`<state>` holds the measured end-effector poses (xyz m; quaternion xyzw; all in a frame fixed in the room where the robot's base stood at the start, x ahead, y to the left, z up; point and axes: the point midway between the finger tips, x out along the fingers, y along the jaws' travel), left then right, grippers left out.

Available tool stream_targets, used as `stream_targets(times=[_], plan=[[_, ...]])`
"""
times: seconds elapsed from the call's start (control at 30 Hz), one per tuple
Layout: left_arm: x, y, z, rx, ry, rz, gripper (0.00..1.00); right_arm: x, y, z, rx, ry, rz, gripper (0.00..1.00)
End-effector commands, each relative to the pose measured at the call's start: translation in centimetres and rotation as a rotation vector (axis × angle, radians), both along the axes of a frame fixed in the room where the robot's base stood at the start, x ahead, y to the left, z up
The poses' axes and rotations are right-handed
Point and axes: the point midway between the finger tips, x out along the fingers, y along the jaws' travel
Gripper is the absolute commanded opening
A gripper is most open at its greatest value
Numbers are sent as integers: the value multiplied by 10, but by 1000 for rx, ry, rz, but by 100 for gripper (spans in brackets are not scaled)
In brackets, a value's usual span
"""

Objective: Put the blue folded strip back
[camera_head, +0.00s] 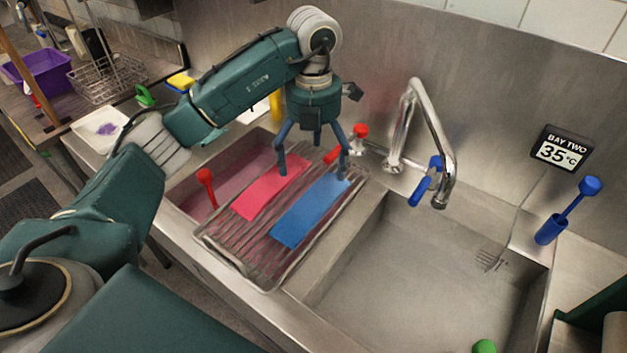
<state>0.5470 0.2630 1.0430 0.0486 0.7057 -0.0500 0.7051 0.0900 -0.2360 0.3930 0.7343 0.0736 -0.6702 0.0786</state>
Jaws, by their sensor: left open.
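A flat blue strip (306,218) lies on a slatted metal rack (262,272) that spans the left basin of the sink. A pinkish-red strip (262,194) lies beside it on the left. My left gripper (313,174) is open and empty over the far part of the rack. Its fingers point down, one by the far end of the red strip and one by the far end of the blue strip. I cannot tell whether the right fingertip touches the blue strip. My right gripper is not in view.
A chrome faucet (415,125) with red and blue handles stands behind the rack. The right basin (415,275) is mostly empty, with a green knob (484,346) at its front. A red-topped stick (206,182) rises left of the rack. A "BAY TWO 35°C" display (561,149) hangs behind.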

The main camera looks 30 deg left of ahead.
Motion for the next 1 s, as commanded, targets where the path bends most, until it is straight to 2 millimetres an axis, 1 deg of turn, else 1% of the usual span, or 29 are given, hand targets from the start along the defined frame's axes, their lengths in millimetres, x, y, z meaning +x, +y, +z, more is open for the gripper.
stream_targets(times=[0.03,0.1,0.2,0.77,0.87,1.0], plan=[[1,1,9,3,-3,1,95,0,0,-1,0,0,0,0],[1,1,17,3,-2,1,95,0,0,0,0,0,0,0],[0,1,23,2,-1,0,95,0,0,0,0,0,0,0],[0,0,26,0,1,1,95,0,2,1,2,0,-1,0],[0,0,36,0,0,0,95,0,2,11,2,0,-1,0],[0,0,63,0,0,0,95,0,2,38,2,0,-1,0]])
